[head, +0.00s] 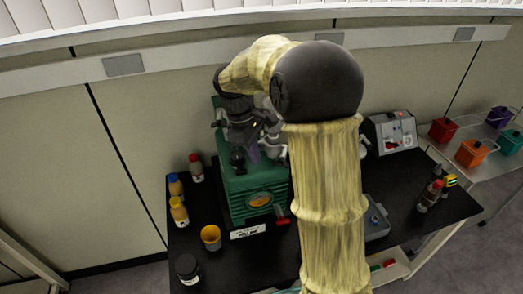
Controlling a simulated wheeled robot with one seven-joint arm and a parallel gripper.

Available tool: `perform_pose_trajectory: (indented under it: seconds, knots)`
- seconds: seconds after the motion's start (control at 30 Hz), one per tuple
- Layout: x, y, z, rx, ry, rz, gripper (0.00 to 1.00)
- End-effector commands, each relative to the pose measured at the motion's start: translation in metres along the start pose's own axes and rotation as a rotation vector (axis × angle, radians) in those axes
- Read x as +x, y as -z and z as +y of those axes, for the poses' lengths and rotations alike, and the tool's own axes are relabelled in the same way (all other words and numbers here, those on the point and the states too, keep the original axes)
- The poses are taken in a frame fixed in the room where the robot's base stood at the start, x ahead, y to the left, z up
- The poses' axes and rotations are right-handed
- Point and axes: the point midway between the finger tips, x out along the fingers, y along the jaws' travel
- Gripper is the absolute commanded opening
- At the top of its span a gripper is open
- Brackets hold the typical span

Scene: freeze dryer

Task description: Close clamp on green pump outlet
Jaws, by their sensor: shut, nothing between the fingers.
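The green pump (248,190) stands on the black table, left of my raised arm. My gripper (252,150) points down over the top of the pump and is shut with nothing between its fingers. Grey metal parts (273,152) show on the pump's top, right beside my gripper and partly behind my arm. The outlet and its clamp are too small and too covered by my wrist and gripper to make out, so I cannot tell whether the clamp is open or shut.
A grey control box (391,132) stands right of my arm on the black table (405,190). Colored baskets (471,152) sit on a shelf at far right. A wall is close behind the pump.

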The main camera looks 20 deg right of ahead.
Motion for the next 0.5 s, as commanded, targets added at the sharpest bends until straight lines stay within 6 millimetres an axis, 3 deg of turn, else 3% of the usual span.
perform_pose_trajectory:
  seconds: [0.07, 0.5]
  knots:
    - [-0.008, 0.012, -0.003, -0.002, 0.001, -0.001, 0.0]
    - [-0.087, 0.011, -0.004, 0.001, -0.002, 0.003, 0.0]
